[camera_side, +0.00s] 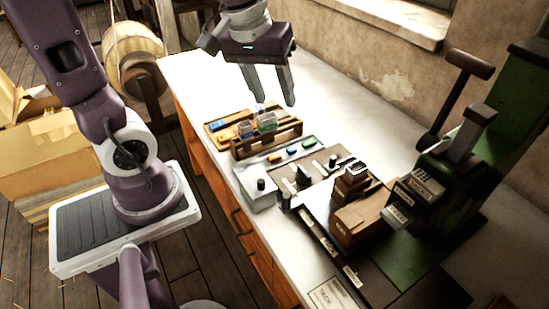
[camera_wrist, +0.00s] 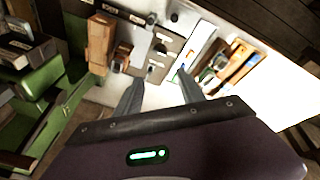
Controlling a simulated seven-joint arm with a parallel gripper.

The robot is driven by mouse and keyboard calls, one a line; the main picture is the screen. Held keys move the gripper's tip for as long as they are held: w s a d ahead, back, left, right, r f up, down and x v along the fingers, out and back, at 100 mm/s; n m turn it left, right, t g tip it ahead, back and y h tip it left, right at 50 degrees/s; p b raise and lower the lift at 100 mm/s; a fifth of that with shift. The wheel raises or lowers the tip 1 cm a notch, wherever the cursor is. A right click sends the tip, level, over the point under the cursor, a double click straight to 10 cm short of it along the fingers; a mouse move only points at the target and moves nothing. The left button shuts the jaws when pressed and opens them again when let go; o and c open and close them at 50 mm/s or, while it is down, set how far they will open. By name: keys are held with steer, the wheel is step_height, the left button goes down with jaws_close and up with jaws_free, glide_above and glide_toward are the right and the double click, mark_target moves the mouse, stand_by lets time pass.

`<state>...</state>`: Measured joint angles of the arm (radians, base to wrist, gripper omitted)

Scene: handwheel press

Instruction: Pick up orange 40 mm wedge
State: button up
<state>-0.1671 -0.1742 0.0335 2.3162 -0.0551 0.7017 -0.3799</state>
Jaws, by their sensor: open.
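A small orange piece (camera_side: 275,157) lies in a shallow grey tray (camera_side: 265,164), beside a green piece (camera_side: 292,152) and a blue piece (camera_side: 308,143). More orange shows in the wooden rack (camera_side: 268,144) behind it. The pieces are too small for me to tell which is the 40 mm wedge. My gripper (camera_side: 271,97) is open and empty, pointing down, high above the bench and apart from the pieces. In the wrist view, my open fingers (camera_wrist: 160,75) point toward the bench, with the tray (camera_wrist: 198,50) just beyond the right finger.
A green handwheel press (camera_side: 455,190) stands at the right end of the bench. Wooden blocks (camera_side: 352,185) and a brown block (camera_side: 360,222) stand before it. The bench's back left is clear.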

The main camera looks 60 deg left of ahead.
steer(key=w+a+f+n+g, duration=0.1)
steer(key=w+a+f+n, duration=0.2)
steer(key=w+a+f, duration=0.15)
steer(key=n+g, duration=0.2)
steer(key=n, duration=0.6)
glide_above(274, 156)
steer(key=f, duration=1.7)
steer(key=shift+w+a+f, duration=0.2)
steer(key=shift+a+f, duration=0.1)
steer(key=shift+a, duration=0.1)
steer(key=f, duration=0.6)
steer(key=shift+s+d+f, duration=0.15)
steer(key=shift+d+f, duration=0.1)
steer(key=shift+d, duration=0.15)
steer(key=shift+c, duration=0.5)
